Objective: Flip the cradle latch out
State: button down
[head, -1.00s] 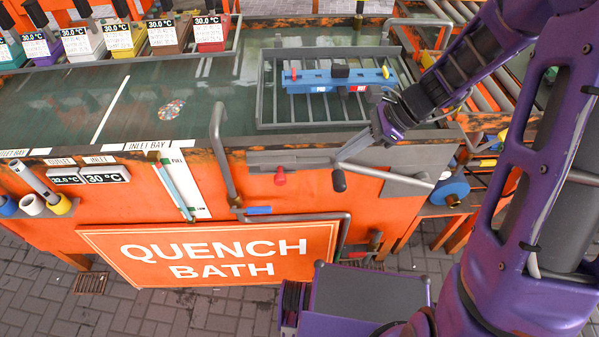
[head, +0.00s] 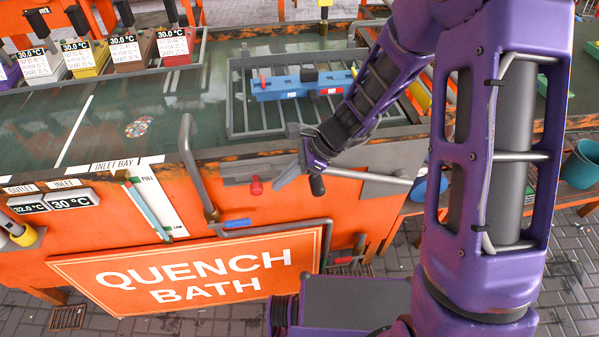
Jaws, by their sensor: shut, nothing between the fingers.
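A grey wire cradle (head: 240,108) sits in the green bath, with a blue block (head: 283,89) across it. On the orange front below is a grey plate (head: 235,171) with a red knob (head: 255,187) hanging at its lower edge. A black-ended handle (head: 317,185) hangs further right. I cannot tell for sure which part is the latch. My gripper (head: 278,184) is shut and empty. It points down and left in front of the plate, between the red knob and the black handle end. Contact with either is too small to tell.
A blue handle (head: 236,223) and grey pipes (head: 192,150) stick out of the front. The QUENCH BATH sign (head: 190,275) hangs below. Labelled bins (head: 128,52) line the back left. A teal bucket (head: 580,165) stands at the right.

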jog(key=shift+s+a+f, duration=0.1)
jog(key=shift+s+a, duration=0.05)
jog(key=shift+a, duration=0.75)
